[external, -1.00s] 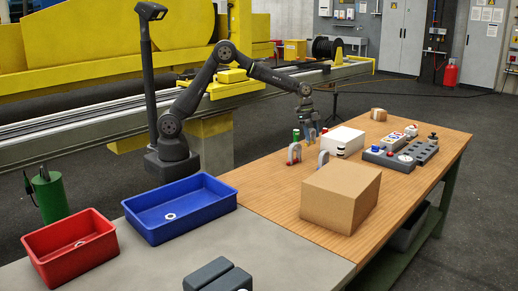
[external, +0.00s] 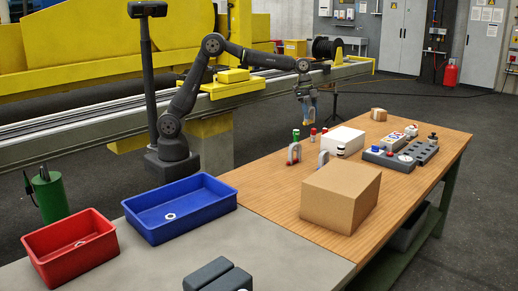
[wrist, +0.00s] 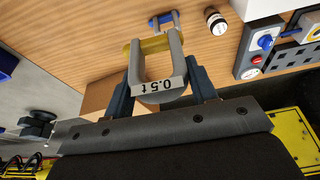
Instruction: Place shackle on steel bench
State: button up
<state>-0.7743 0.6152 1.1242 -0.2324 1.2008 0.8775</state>
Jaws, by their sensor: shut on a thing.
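My gripper (external: 308,102) is raised above the far-left part of the wooden table. The held shackle (external: 309,122) hangs below my gripper, clear of the table. In the wrist view, the two fingers of my gripper (wrist: 160,88) are on either side of it. The steel bench (external: 270,248) is the grey surface at the front left, joining the wooden table.
A blue tray (external: 222,212) and a red tray (external: 50,248) are on the bench's left side. Dark grey blocks (external: 205,272) lie at its front. A cardboard box (external: 322,207) stands near the bench joint. The grey surface between the blue tray and box is clear.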

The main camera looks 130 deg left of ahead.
notch_tip(320, 180, up, 2)
jog(key=w+d+m, duration=0.2)
jog(key=w+d, duration=0.6)
jog(key=d, duration=0.4)
jog(key=w+d+m+h, duration=0.1)
jog(key=w+d+m, duration=0.1)
jog(key=w+d, duration=0.75)
jog(key=w+d+m, duration=0.2)
jog(key=w+d, duration=0.3)
jog(key=d, duration=0.9)
jog(key=w+d+m+g+h, duration=0.1)
jog(key=d+m, duration=0.2)
jog(key=d, duration=2.4)
jog(key=s+d+m, duration=0.1)
jog(key=s+d, duration=0.4)
jog(key=d, duration=0.7)
jog(key=s+d+m+g+h, duration=0.15)
jog(key=s+d, duration=0.45)
jog(key=d, duration=0.6)
jog(key=s+d+m+y, duration=0.15)
jog(key=s+d, duration=0.35)
jog(key=d, duration=0.8)
jog(key=shift+t+h, duration=0.25)
jog(key=shift+h, duration=0.25)
jog(key=f, duration=1.4)
jog(key=a+f, duration=0.1)
jog(key=f, duration=0.7)
jog(key=shift+f, duration=0.1)
jog(key=shift+f, duration=0.1)
